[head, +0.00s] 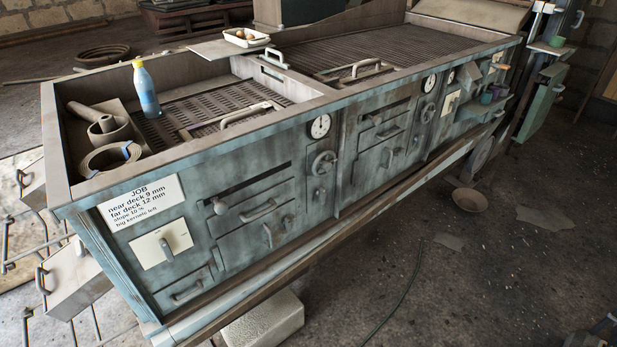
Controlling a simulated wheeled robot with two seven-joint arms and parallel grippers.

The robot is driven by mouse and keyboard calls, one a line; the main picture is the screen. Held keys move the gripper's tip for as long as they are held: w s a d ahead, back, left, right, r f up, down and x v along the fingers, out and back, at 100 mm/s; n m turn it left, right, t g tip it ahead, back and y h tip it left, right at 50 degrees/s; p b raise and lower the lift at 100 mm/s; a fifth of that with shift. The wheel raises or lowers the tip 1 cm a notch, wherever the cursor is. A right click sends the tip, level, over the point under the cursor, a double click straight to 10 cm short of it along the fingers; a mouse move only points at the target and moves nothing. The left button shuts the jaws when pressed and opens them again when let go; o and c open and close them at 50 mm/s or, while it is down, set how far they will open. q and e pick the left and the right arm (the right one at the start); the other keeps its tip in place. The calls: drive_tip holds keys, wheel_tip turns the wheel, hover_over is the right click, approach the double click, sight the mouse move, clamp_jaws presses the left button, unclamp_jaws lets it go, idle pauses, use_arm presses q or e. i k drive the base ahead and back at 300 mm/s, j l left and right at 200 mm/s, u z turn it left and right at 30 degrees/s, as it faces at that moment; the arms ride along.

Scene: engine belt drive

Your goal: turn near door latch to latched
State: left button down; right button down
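The long blue-grey machine (225,270) fills the middle of the head view. On its front, a near door panel (240,245) carries a horizontal bar handle (258,210) and two small upright levers, one at its middle (267,235) and one at its right (287,222). I cannot tell which lever is the door latch or how it is set. Further left, a lever (166,248) hangs on a cream plate. A similar door (380,150) with small levers lies farther along the front. Neither gripper can be made out in this view.
A handwheel (324,164) and a dial (320,126) sit right of the near door. A bottle (146,88) and rings stand on top. A pale block (264,320) lies below. The floor right of the machine is mostly clear. A cut-off dark shape (597,334) is at lower right.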

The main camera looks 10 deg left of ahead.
sight(287, 222)
drive_tip(key=i+l+u, duration=0.3)
drive_tip(key=i, duration=0.25)
drive_tip(key=i+l+u, duration=0.3)
drive_tip(key=i+l, duration=0.2)
drive_tip(key=l, duration=0.15)
